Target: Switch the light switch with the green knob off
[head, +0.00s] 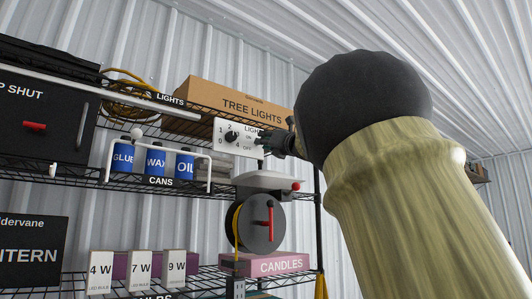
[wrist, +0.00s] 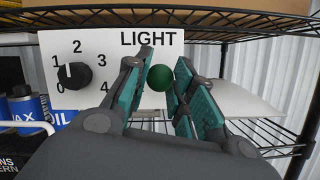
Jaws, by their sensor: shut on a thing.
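The white light panel (head: 222,145) hangs at the shelf in the head view, with ON and OFF labels at its right part. It also fills the upper middle of the wrist view (wrist: 110,60), marked LIGHT. The green knob (wrist: 160,78) stands out at its right side in the wrist view, between the teal-padded fingers of my gripper (wrist: 162,82). My gripper is shut on the knob. In the head view my gripper (head: 266,143) reaches the panel's right edge and hides the knob. I cannot tell whether the switch is at ON or OFF.
A black dial (wrist: 77,73) numbered 0 to 4 is left of the knob. Blue cans (head: 155,162) stand on the shelf left of the panel.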

